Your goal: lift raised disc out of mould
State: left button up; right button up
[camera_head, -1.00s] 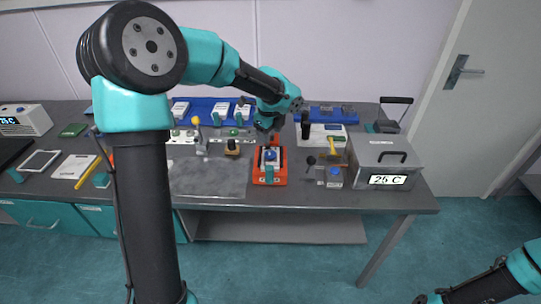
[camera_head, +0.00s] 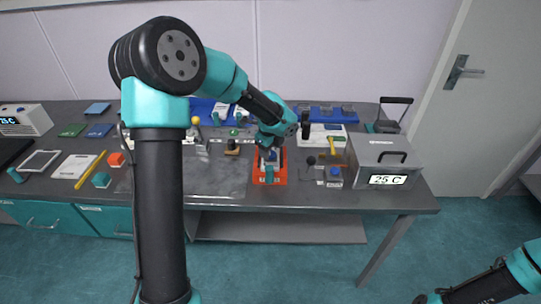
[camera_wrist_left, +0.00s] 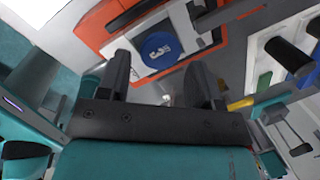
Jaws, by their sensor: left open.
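The mould is an orange-framed unit (camera_head: 282,178) on the bench, right of the grey mat. In the left wrist view its orange frame (camera_wrist_left: 93,27) fills the upper part. A blue disc (camera_wrist_left: 158,49) with a pale mark sits in the mould's light inner block. My left gripper (camera_wrist_left: 168,75) is open, with its two dark fingers apart on either side of the disc as seen from the wrist. In the head view my left gripper (camera_head: 268,148) is over the back of the mould and hides part of it. I cannot tell whether the fingers touch anything. My right gripper (camera_head: 428,299) is at the lower right, small, away from the bench.
A grey oven box (camera_head: 385,165) reading 25 C stands right of the mould. A small grey unit with a blue top (camera_head: 333,173) lies between them. A dark post (camera_head: 305,125) and a yellow-handled tool (camera_head: 332,146) are behind. The grey mat (camera_head: 215,180) is bare.

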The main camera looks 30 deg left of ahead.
pick_arm(q)
jog(key=shift+w+f, duration=0.15)
jog(key=shift+f, duration=0.8)
jog(key=c, duration=0.7)
jog(key=shift+o, duration=0.2)
jog(key=shift+r, duration=0.1)
notch_tip(320, 180, up, 10)
